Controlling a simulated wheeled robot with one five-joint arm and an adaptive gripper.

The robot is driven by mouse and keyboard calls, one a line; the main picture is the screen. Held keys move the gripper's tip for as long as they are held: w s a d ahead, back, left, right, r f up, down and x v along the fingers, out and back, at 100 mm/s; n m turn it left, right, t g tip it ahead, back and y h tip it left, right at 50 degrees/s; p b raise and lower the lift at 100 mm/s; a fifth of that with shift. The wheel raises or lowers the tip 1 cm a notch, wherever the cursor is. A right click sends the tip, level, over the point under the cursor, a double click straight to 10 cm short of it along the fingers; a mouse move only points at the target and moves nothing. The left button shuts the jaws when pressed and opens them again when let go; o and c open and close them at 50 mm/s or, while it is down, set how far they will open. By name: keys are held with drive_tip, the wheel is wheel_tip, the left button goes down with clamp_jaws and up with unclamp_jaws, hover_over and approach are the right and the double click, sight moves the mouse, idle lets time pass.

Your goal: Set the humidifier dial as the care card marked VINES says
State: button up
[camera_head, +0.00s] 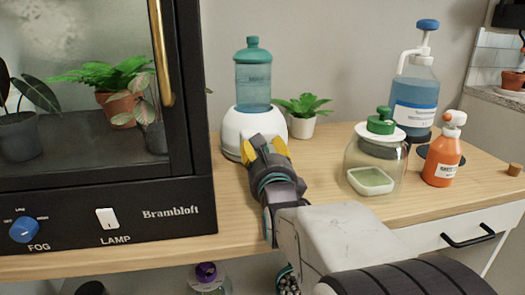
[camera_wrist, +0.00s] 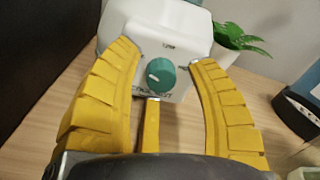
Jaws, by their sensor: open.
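The humidifier (camera_head: 239,134) is a white rounded base with a teal water tank (camera_head: 253,80), standing on the wooden counter beside the black cabinet. Its teal dial (camera_wrist: 161,74) faces my gripper in the wrist view, with a pale mark toward its lower left. Small lettering around the dial is too blurred to read. My gripper (camera_head: 267,147) has yellow fingers and is open in front of the humidifier. In the wrist view its fingers spread left, right and below the dial; I cannot tell whether any touches it. The head view hides the dial behind my gripper. No card marked VINES shows.
The black cabinet (camera_head: 108,192) at left has a blue FOG knob (camera_head: 24,229) and a LAMP switch (camera_head: 107,218).

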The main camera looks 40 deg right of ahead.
drive_tip(key=shift+c, duration=0.4)
clamp_jaws()
